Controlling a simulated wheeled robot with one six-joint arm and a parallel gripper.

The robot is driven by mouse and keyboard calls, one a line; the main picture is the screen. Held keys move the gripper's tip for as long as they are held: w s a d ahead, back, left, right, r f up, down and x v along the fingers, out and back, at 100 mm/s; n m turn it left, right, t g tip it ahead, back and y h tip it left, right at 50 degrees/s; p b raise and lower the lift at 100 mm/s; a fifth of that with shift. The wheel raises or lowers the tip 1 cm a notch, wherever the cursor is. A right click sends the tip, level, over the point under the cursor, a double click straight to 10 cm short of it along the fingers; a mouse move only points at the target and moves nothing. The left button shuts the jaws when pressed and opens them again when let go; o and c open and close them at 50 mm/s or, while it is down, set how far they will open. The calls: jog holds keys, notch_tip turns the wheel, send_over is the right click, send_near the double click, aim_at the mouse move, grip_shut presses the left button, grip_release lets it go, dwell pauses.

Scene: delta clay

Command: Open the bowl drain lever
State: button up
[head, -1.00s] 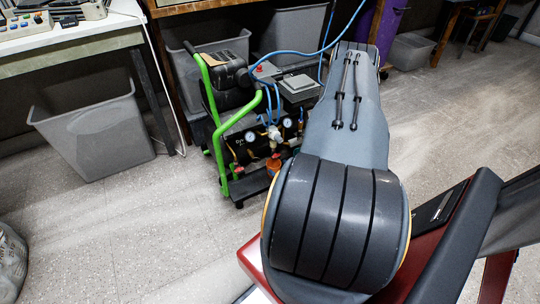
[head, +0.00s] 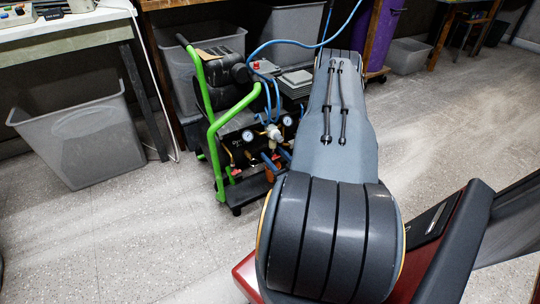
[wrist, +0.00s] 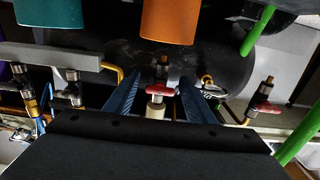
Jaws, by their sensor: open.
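A small red valve lever (wrist: 160,91) sits near the middle of the wrist view, below an orange bowl (wrist: 170,20). My gripper (wrist: 157,91) is open, with one blue finger on each side of this lever. I cannot tell whether either finger touches it. A teal bowl (wrist: 48,15) hangs to the left. In the head view, the compressor (head: 240,150) with a green frame and gauges stands left of my arm, and my gripper is hidden there.
A second red lever (wrist: 265,107) and a green tube (wrist: 258,30) are to the right in the wrist view. A grey bin (head: 80,145) stands left of the compressor. A blue hose (head: 300,43) arches above it.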

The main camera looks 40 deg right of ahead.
jog(key=shift+b+x, duration=0.35)
jog(key=shift+x, duration=0.9)
jog(key=c, duration=1)
jog(key=n+p, duration=0.2)
jog(key=p, duration=0.1)
jog(key=shift+s+r, duration=0.1)
jog(key=shift+r, duration=0.05)
jog(key=shift+c, duration=0.2)
jog(key=shift+n+p, duration=1.1)
jog(key=shift+n, duration=0.1)
jog(key=o, duration=1)
jog(key=shift+o, duration=0.2)
